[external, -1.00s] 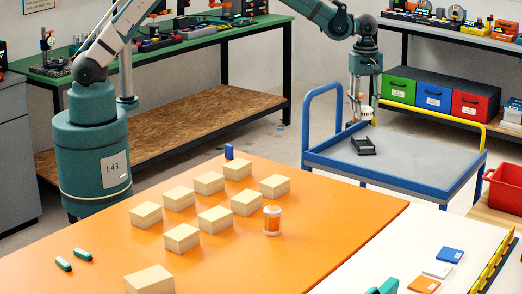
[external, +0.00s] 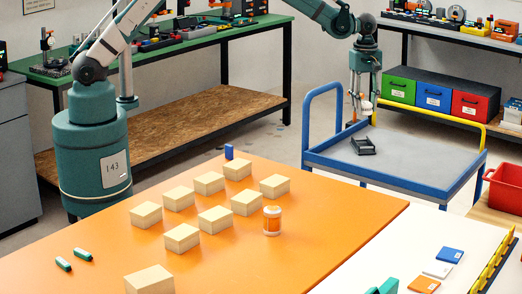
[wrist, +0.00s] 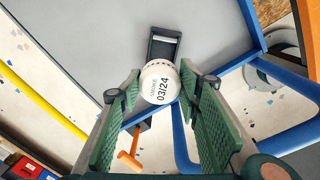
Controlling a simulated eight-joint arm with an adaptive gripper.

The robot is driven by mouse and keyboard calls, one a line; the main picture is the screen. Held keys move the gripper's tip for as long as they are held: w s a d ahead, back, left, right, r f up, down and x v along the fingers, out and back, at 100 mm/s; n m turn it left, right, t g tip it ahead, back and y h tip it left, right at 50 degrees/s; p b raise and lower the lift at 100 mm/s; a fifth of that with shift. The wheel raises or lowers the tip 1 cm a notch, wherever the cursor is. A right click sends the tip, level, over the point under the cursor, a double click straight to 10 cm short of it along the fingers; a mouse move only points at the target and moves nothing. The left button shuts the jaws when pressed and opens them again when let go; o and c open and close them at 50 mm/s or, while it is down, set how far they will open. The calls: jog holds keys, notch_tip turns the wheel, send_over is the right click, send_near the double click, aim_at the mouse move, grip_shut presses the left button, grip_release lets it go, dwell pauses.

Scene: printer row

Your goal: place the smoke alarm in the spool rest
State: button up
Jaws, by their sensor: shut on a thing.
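The smoke alarm (wrist: 159,84) is a round white disc marked "SMOKE 03/24". My gripper (wrist: 160,80) is shut on it, with the alarm between the tips of the green-padded fingers. In the external view the small white alarm (external: 365,106) shows at the end of my gripper (external: 362,108), above the cart. The spool rest (external: 363,146) is a small black holder on the grey cart top. In the wrist view the spool rest (wrist: 164,46) lies just beyond the alarm, which hides its near end. The alarm is held apart from it, in the air.
The blue-framed cart (external: 420,165) has a raised handle on its left side and a rim around its top. The rest of its top is clear. An orange table (external: 330,190) with several pale blocks and a white-lidded jar (external: 272,221) stands in front.

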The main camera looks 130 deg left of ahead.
jog(key=shift+f, duration=2.65)
jog(key=shift+f, duration=0.1)
jog(key=shift+f+b, duration=0.3)
jog(key=shift+f, duration=1.5)
jog(key=shift+f+b, duration=0.45)
jog(key=shift+f, duration=0.15)
jog(key=o, duration=0.9)
jog(key=shift+r, duration=0.15)
